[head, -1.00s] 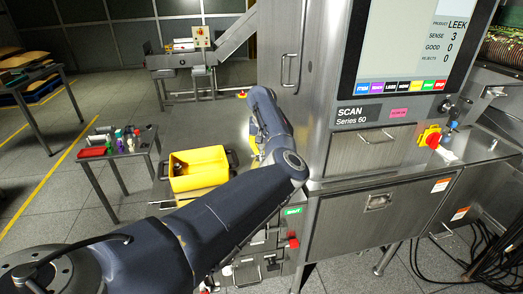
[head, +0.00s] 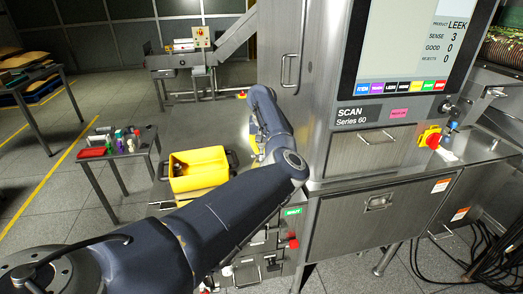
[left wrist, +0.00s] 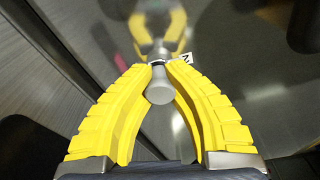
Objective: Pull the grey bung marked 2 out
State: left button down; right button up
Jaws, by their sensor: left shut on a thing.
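The grey bung (left wrist: 159,91) shows in the left wrist view as a pale grey knob between my yellow fingers, with a small white tag marked 2 (left wrist: 187,58) beside it. My left gripper (left wrist: 160,68) is shut on the bung, with its fingertips at the neck against a shiny steel panel. I cannot tell how deep the bung sits in the panel. In the head view my left gripper (head: 257,147) shows as a bit of yellow beside the machine, mostly hidden by my arm, and the bung is hidden. My right gripper is not in view.
The steel scanner cabinet (head: 380,147) stands right of my left arm. A yellow bin (head: 199,181) sits left of the gripper. A small side table (head: 125,157) with several small items stands further left. Open floor lies between the tables.

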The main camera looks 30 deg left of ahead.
aim_at(261, 145)
pick_arm(q)
jog(key=shift+r, duration=0.4)
jog(key=shift+r, duration=1.9)
